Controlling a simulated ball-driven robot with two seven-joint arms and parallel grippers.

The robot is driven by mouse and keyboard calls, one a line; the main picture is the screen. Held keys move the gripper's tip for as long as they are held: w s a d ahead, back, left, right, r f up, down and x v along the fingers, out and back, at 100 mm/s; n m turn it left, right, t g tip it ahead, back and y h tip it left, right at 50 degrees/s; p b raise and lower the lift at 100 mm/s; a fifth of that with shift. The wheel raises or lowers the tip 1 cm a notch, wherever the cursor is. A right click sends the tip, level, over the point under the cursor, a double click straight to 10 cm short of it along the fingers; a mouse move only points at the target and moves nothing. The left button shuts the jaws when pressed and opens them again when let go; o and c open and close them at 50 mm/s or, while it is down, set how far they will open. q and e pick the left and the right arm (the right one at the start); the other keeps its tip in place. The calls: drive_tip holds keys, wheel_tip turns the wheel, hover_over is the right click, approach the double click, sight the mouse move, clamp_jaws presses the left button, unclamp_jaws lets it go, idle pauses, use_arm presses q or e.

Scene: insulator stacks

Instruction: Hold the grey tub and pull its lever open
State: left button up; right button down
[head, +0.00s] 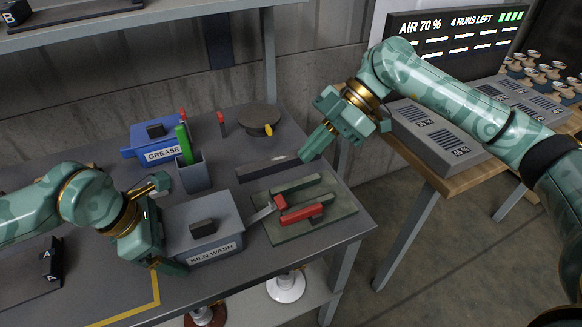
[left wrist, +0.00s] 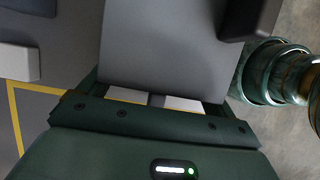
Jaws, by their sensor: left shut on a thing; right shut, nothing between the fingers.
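The grey tub (head: 205,248), labelled KILN WASH, stands on the bench with a dark knob on its lid. My left gripper (head: 165,228) is at its left side, shut on it. In the left wrist view the tub's grey top (left wrist: 165,45) lies between the fingers. A pale metal lever piece (head: 262,212) sticks out at the tub's right side, close to a red handle (head: 302,214) over a grey-green plate. I cannot tell exactly how these join. My right gripper (head: 312,150) is shut and empty, above and behind the plate, apart from the lever.
A blue GREASE box (head: 150,149) and a grey holder (head: 194,177) with a green item stand behind the tub. A round dark lidded thing (head: 258,120) is at the back. The bench's right edge is just past the plate (head: 345,212). A sign reads AIR 70 %, 4 RUNS LEFT.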

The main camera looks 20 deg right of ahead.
use_arm(q)
drive_tip(key=o, duration=0.8)
use_arm(e)
drive_tip(key=v, duration=0.2)
drive_tip(key=shift+d+r, duration=0.1)
drive_tip(key=shift+d, duration=0.4)
